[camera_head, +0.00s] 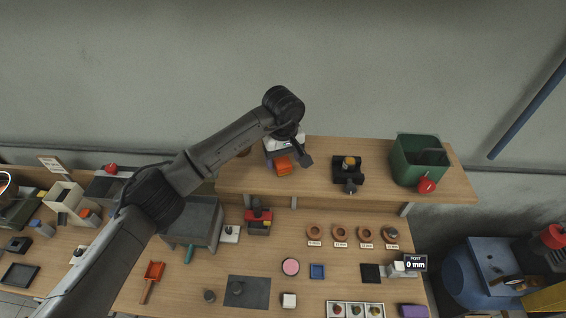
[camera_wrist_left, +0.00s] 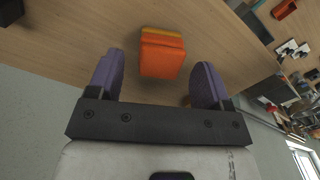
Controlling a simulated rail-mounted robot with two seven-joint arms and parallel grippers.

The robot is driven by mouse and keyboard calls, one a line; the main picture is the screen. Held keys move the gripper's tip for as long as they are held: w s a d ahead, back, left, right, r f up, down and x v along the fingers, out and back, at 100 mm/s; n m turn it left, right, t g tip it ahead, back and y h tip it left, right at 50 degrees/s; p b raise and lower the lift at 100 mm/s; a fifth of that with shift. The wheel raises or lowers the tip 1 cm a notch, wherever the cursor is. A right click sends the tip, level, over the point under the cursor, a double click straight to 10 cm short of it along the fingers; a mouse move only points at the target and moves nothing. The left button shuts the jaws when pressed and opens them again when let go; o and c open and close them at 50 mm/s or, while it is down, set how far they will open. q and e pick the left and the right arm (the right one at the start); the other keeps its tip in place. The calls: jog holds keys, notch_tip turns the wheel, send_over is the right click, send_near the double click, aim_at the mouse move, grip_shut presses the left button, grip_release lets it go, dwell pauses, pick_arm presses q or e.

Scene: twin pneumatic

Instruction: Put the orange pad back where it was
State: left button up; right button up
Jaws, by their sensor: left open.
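The orange pad (camera_head: 283,166) sits on the upper wooden shelf near its left end, partly under my left arm. It also shows in the left wrist view as an orange block (camera_wrist_left: 161,60) with a yellowish layer at its far side. My left gripper (camera_head: 295,155) is over the shelf, close to the pad. In the left wrist view its two purple fingers (camera_wrist_left: 160,74) are open, one on each side of the pad, with visible gaps. The pad is not held. My right gripper is not in view.
The bench below holds copper rings (camera_head: 340,233), a grey mat (camera_head: 248,291) and a purple block (camera_head: 413,311). The shelf's middle has free room.

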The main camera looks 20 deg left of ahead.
aim_at(283, 162)
pick_arm(q)
notch_tip(283, 162, up, 10)
jog(key=b, duration=0.2)
jog(key=shift+b, duration=0.35)
